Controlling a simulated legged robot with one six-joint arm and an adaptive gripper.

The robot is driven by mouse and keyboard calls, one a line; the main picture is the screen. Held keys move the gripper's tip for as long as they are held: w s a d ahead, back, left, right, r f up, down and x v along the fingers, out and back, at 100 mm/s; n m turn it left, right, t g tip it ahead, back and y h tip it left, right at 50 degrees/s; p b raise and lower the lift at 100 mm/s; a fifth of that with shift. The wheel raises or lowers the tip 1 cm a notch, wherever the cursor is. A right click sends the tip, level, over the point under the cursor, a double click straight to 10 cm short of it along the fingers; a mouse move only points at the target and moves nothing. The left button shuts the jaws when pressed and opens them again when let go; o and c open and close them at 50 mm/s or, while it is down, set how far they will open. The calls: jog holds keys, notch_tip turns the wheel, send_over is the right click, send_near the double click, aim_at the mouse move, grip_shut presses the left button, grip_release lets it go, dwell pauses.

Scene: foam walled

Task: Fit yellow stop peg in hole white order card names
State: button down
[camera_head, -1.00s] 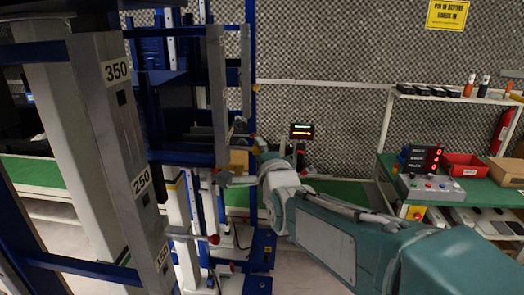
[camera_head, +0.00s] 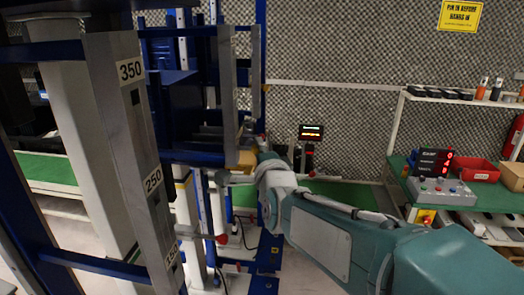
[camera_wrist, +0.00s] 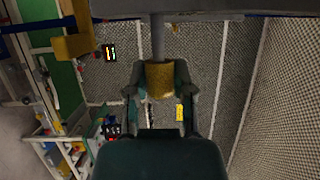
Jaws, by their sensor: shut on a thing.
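The yellow stop peg (camera_wrist: 160,80) is between the two fingers of my gripper (camera_wrist: 159,92) in the wrist view. A grey shaft runs from its yellow grip up to a grey bar across the top; I cannot tell whether its tip is in a hole. In the head view my gripper (camera_head: 256,165) is beside the blue and grey rack, with its fingers mostly hidden. A grey upright (camera_head: 135,140) at the left carries white labels, 350 (camera_head: 131,70) and 250 (camera_head: 152,181), and a lower one partly readable. I cannot make out a white order card.
An orange-yellow block (camera_head: 246,160) is on the rack close to my gripper, and shows in the wrist view (camera_wrist: 75,45). A small lit display (camera_head: 311,132) stands behind. At the right is a bench with a control box (camera_head: 440,190) and a red bin (camera_head: 475,170).

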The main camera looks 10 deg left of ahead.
jog(key=shift+a, duration=0.15)
jog(key=shift+c, duration=2)
grip_release()
jog(key=v, duration=1.2)
